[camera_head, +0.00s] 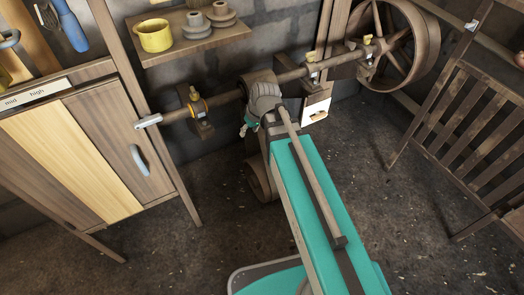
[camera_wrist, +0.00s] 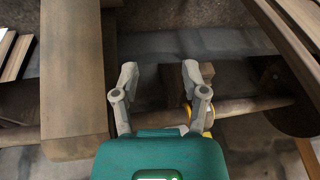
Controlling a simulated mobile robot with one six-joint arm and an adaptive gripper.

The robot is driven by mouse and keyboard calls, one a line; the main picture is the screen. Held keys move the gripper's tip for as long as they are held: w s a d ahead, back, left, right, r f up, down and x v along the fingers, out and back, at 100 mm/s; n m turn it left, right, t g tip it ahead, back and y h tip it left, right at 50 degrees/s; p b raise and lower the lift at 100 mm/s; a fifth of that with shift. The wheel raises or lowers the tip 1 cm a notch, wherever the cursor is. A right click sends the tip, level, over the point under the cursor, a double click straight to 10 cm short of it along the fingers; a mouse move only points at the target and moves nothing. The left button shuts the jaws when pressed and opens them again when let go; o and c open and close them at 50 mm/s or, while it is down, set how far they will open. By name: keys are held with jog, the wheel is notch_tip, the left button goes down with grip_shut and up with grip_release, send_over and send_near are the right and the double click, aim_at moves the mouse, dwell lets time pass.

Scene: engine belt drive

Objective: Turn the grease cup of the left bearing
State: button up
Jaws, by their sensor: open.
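The left bearing (camera_head: 203,128) sits on the shaft (camera_head: 225,98) in the head view, with a small brass grease cup (camera_head: 193,93) on top and a yellow ring around it. My gripper (camera_head: 248,124) is to the right of this bearing, mostly hidden by my wrist. In the wrist view my gripper (camera_wrist: 159,74) is open and empty, its two fingers apart above the shaft (camera_wrist: 245,106). A yellow part (camera_wrist: 208,118) shows behind the right finger, partly hidden; I cannot tell if it is the cup or the ring.
A shelf (camera_head: 200,47) with a yellow mug (camera_head: 154,36) and grey stepped pulleys (camera_head: 194,25) hangs above the shaft. A wooden cabinet (camera_head: 120,140) stands left, a spoked wheel (camera_head: 410,45) at the back right, and a slatted wooden frame (camera_head: 465,120) at the right.

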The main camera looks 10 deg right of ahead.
jog(key=s+d+f+m+g+h+b, duration=0.1)
jog(key=s+d+f+m+b, duration=0.1)
jog(key=s+d+f+b, duration=0.1)
jog(key=shift+s+d+f+h+b, duration=0.3)
jog(key=shift+s+f, duration=0.35)
jog(key=shift+f, duration=0.35)
jog(key=shift+w, duration=0.1)
